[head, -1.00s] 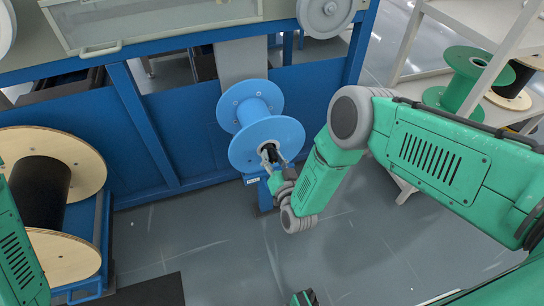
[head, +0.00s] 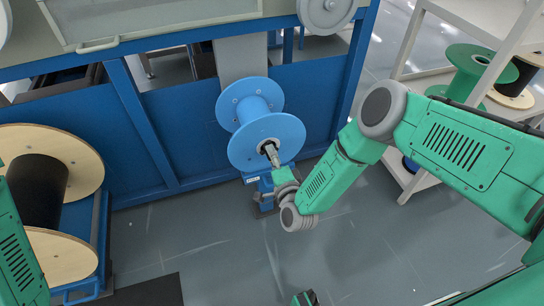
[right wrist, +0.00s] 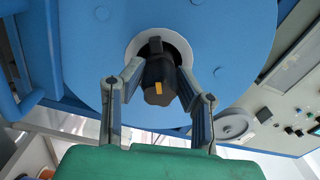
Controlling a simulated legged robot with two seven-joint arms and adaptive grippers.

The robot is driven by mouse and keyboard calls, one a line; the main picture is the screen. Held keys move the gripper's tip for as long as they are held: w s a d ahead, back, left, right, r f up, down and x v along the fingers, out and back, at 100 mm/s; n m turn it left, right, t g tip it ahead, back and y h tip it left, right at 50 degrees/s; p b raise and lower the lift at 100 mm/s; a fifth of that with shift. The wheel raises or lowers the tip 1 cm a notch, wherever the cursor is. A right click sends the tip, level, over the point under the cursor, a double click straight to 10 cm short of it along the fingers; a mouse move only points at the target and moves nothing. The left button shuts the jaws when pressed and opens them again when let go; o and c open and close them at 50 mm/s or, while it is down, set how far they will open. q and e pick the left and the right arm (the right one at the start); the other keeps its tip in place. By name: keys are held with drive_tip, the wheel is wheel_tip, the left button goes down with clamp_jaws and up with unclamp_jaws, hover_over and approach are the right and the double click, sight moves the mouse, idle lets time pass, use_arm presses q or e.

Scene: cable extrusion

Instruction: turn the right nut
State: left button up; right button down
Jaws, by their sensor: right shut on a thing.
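The nut (right wrist: 158,82) is a dark, faceted piece with a small yellow mark, at the hub of the blue spool (right wrist: 225,40) in the right wrist view. My right gripper (right wrist: 160,76) has one finger on each side of it and is shut on it. In the head view the blue spool (head: 242,146) is mounted at the front of the blue machine. My right gripper (head: 270,152) reaches its hub from below right and mostly hides the nut there. My left arm shows only at the left edge; its gripper is not in view.
A large wooden-flanged spool (head: 62,240) with a black core stands at the left. A white shelf (head: 438,172) holds a green spool (head: 470,68) at the right. The blue machine frame (head: 145,135) stands behind the blue spool. The grey floor (head: 225,255) in front is clear.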

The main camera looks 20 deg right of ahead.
drive_tip(key=m, duration=0.2)
drive_tip(key=m+b, duration=0.1)
drive_tip(key=f+m+b, duration=0.1)
drive_tip(key=m, duration=0.1)
drive_tip(key=shift+s+a+m, duration=0.1)
drive_tip(key=shift+s+m, duration=0.15)
drive_tip(key=shift+m, duration=0.05)
drive_tip(key=m+b, duration=0.3)
drive_tip(key=m, duration=0.2)
drive_tip(key=shift+r+m, duration=0.15)
drive_tip(key=shift+m, duration=0.15)
drive_tip(key=c, duration=1.2)
unclamp_jaws()
drive_tip(key=shift+w+r, duration=0.1)
drive_tip(key=shift+r, duration=0.05)
drive_tip(key=s, duration=1.2)
drive_tip(key=shift+d, duration=0.3)
